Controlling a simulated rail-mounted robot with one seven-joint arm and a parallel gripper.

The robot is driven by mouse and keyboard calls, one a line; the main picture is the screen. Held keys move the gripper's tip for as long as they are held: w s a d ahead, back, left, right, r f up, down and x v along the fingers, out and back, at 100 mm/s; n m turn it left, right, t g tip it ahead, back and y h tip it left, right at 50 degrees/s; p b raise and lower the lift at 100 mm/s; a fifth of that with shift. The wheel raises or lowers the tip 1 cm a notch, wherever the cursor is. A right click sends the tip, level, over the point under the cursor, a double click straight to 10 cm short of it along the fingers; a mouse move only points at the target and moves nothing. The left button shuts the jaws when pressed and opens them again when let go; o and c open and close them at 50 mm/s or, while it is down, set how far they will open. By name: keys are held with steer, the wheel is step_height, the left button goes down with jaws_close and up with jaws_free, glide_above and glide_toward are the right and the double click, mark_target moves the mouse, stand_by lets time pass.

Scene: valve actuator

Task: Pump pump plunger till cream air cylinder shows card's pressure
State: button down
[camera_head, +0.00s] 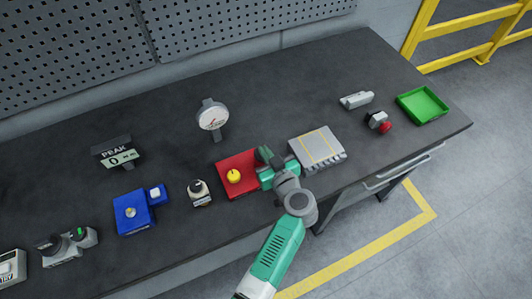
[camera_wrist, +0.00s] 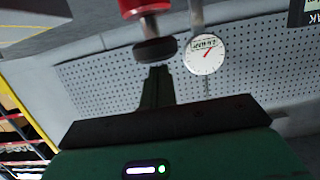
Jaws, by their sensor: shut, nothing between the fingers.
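A red base (camera_head: 240,166) with a yellow knob (camera_head: 234,176) sits mid-bench. In the wrist view, seen upside down, a red part with a metal rod and a round black head (camera_wrist: 155,51) shows, likely the plunger. My gripper (camera_wrist: 158,70) is shut and empty, its tips close to that head; contact is unclear. In the head view my gripper (camera_head: 266,160) is at the red base's right edge, hiding part of it. A white round gauge (camera_head: 212,116) stands behind; its reading is too small to tell. A small cream unit (camera_head: 200,192) stands left of the base. I cannot make out a pressure card.
A grey plate with yellow lines (camera_head: 319,147) lies right of my gripper. A blue box (camera_head: 133,212) and a PEAK display reading 0 (camera_head: 115,154) are at left. A red-ended part (camera_head: 379,121) and green tray (camera_head: 422,105) are at right. A pegboard backs the bench.

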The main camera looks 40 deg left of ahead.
steer(key=shift+f, duration=0.15)
step_height(320, 180, down, 3)
steer(key=b, duration=0.4)
steer(key=s+d+r+p, duration=0.1)
steer(key=s+d+r, duration=0.2)
steer(key=d+r, duration=0.4)
steer(key=shift+f+v, duration=0.25)
steer(key=shift+v, duration=0.85)
stand_by(1.5)
